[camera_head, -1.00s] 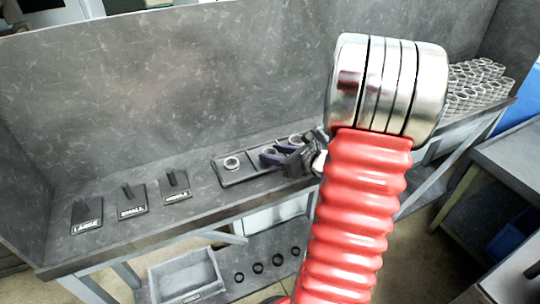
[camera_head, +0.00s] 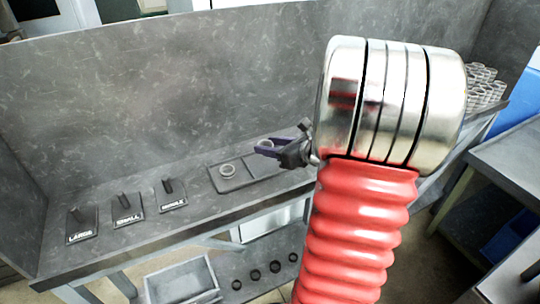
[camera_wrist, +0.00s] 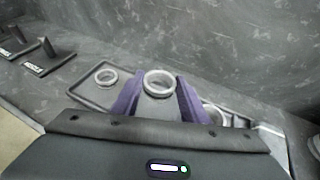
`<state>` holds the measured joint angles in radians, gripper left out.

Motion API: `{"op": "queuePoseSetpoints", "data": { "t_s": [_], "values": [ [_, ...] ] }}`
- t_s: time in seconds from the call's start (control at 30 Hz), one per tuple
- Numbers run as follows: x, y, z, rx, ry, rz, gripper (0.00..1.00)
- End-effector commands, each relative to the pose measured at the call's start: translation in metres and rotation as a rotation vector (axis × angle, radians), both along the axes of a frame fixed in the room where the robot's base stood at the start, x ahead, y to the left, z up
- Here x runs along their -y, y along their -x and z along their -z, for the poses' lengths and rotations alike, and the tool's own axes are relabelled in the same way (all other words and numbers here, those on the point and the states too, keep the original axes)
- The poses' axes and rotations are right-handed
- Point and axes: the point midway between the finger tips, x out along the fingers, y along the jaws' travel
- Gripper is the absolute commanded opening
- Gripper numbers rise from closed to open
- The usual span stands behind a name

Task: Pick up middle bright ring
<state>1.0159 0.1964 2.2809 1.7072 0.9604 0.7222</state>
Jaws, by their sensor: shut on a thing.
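My gripper (camera_wrist: 159,88), with purple fingers, is shut on the middle bright ring (camera_wrist: 159,76), a shiny metal ring between the fingertips. In the head view my gripper (camera_head: 266,149) holds it above the dark tray (camera_head: 247,183). One bright ring (camera_wrist: 106,77) lies in the tray's left part, and it also shows in the head view (camera_head: 228,170). Another bright ring (camera_wrist: 216,115) lies to the right, partly hidden by the right finger. My red arm covers the right part of the bench in the head view.
Stands marked LARGE (camera_head: 82,226), SMALL (camera_head: 127,211) and a third with a peg (camera_head: 172,194) are on the bench left of the tray. A grey bin (camera_head: 183,281) and several dark rings are below. Many metal rings (camera_head: 484,84) are stacked at the far right.

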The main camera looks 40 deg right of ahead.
Motion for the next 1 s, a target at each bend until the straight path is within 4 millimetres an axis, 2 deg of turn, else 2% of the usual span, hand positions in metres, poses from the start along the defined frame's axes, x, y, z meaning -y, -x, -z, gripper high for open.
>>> {"op": "queuePoseSetpoints", "data": {
  "t_s": [0.1, 0.3, 1.0],
  "values": [
    [0.0, 0.0, -0.021, 0.003, 0.005, 0.0, 0.15],
    [0.0, 0.0, -0.039, 0.001, 0.002, -0.001, 0.15],
    [-0.001, -0.001, -0.042, 0.0, 0.001, -0.001, 0.15]
  ]
}}
